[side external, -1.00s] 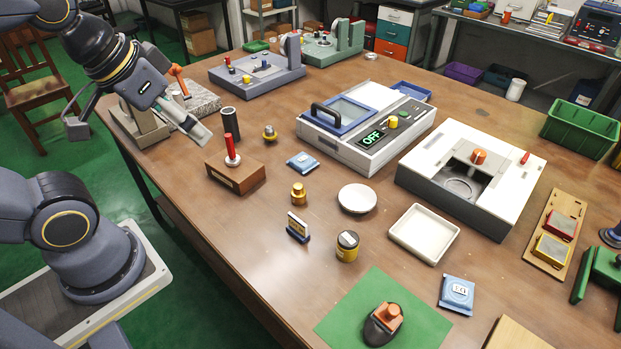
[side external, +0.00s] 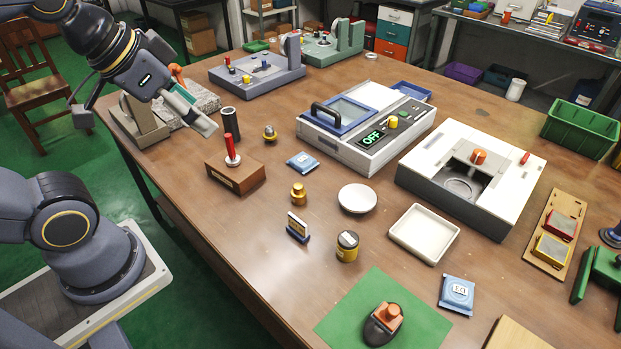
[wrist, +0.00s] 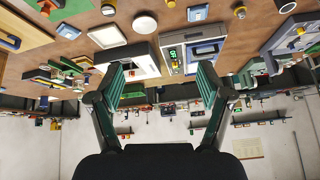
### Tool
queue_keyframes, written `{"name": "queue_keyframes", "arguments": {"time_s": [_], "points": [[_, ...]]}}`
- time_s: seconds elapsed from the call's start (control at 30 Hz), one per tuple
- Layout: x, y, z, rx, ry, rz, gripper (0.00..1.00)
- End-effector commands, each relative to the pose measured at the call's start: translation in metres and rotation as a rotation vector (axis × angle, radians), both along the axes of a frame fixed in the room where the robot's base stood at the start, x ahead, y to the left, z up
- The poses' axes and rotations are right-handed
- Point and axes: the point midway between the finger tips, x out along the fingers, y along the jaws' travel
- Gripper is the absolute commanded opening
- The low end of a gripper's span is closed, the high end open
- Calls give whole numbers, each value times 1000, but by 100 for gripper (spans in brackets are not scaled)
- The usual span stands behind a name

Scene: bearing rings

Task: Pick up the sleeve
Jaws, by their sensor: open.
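A dark grey upright tube, which looks like the sleeve (side external: 230,123), stands on the table at left of centre in the side view. It is behind the wooden block with the red peg. My gripper (side external: 207,127) is just left of the tube in the side view, raised above the table's left part and tilted. In the wrist view my gripper (wrist: 163,74) is open, its two green-padded fingers wide apart with nothing between them.
A wooden block (side external: 236,178) with a red peg stands in front of the tube. A brass knobbed part (side external: 270,133) is to its right. A lidded machine (side external: 365,125) stands further right.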

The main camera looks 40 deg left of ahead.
Motion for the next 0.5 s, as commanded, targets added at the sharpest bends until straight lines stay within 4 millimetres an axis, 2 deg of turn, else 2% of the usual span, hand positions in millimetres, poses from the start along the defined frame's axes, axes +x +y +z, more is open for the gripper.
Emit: {"name": "queue_keyframes", "arguments": {"time_s": [0.03,0.13,0.27,0.37,0.47,0.5], "points": [[13,-6,15,17,-49,-65,78],[53,-8,38,58,-114,-162,78],[108,10,51,102,-154,-198,78],[153,42,50,128,-167,-188,78],[197,94,36,141,-168,-142,78],[212,121,25,142,-163,-111,78]]}}
